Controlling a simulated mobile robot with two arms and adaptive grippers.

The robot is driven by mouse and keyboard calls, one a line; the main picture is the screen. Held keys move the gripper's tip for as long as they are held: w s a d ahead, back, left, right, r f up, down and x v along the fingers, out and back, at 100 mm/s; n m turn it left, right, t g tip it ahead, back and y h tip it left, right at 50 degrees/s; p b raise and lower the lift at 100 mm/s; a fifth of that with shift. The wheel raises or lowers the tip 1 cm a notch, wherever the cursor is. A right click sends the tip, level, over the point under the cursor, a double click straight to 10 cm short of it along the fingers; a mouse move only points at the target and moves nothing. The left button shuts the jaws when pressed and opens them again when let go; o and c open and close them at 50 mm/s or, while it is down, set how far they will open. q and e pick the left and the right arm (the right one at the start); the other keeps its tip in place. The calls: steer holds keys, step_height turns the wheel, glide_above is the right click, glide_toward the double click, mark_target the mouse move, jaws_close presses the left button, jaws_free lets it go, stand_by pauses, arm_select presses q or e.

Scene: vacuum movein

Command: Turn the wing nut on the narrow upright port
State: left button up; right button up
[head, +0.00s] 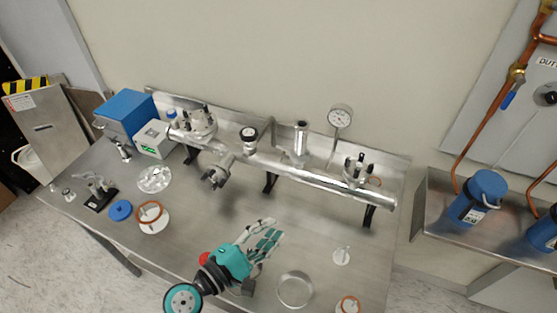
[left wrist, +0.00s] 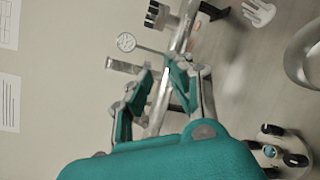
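A narrow upright port (head: 301,138) rises from the long silver pipe (head: 320,178) at the back of the steel bench. A short pale tube beside the gauge in the left wrist view (left wrist: 122,66) looks like the same port. A wing nut on it is too small to make out. My left gripper (head: 271,232) is over the bench, in front of the pipe and apart from it. In the left wrist view its two teal-padded fingers (left wrist: 158,95) are spread with nothing between them; the pipe shows beyond them. My right gripper is not in view.
A round gauge (head: 340,117) stands right of the port. Flanges with dark-tipped studs sit at the pipe's left (head: 200,122) and right (head: 357,170). A steel ring (head: 295,289) and white flange pieces lie on the bench. Bare bench lies below the pipe's middle.

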arm_select(q)
steer(key=w+a+f+n+t+y, duration=0.1)
steer(key=w+a+n+t+y, duration=0.4)
steer(key=n, duration=0.9)
steer(key=n+p, duration=0.1)
steer(key=p, duration=0.1)
glide_toward(282, 156)
steer(key=b+x, duration=0.1)
steer(key=x, duration=0.7)
steer(key=shift+a+g, duration=0.15)
steer(key=shift+g, duration=0.15)
jaws_close()
